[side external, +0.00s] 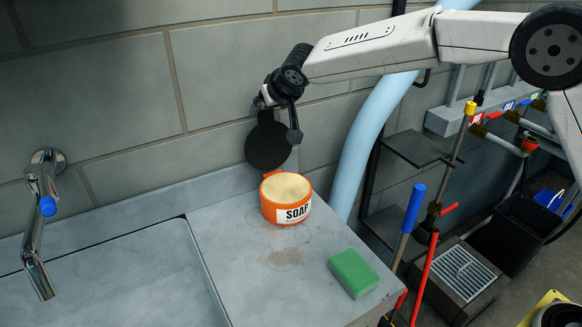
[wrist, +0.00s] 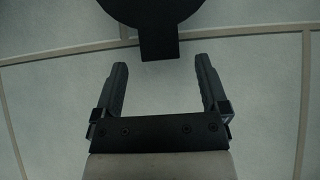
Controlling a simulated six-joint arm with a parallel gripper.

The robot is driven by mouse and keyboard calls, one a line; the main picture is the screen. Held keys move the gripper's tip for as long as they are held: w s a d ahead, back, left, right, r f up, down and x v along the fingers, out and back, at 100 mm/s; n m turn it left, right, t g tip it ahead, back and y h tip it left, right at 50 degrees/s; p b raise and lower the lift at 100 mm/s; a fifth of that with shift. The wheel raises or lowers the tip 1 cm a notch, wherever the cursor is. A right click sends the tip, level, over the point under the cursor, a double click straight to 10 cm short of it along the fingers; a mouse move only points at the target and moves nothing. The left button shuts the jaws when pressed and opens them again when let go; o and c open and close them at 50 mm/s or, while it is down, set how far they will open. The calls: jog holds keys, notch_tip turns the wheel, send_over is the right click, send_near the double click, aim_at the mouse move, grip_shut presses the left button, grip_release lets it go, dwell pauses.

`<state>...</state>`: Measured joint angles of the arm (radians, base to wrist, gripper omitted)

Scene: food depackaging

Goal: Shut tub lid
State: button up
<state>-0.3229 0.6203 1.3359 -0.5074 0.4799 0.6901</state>
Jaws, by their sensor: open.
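An orange tub (side external: 270,210) with a white "SOAP" label stands upright on the grey counter, with pale contents showing at its open top. Its round black lid (side external: 268,147) stands raised behind the tub, near the wall. My gripper (side external: 262,103) is at the upper end of the lid, by its tab; this view does not show whether they touch. In the wrist view my gripper (wrist: 160,75) has its two fingers wide apart with nothing between them. The lid's tab (wrist: 158,48) lies just beyond the fingertips, about midway between them, with the lid's disc (wrist: 150,12) above it.
A green sponge (side external: 353,272) lies on the counter (side external: 230,235) to the right of the tub. A sink (side external: 130,285) with a chrome tap (side external: 38,225) is at the left. The tiled wall (side external: 120,130) is close behind the lid, and a pale blue pipe (side external: 365,140) rises at the right.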

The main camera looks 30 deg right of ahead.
aim_at(266, 112)
jog(key=shift+x, duration=1.95)
jog(key=shift+c, duration=0.2)
grip_shut()
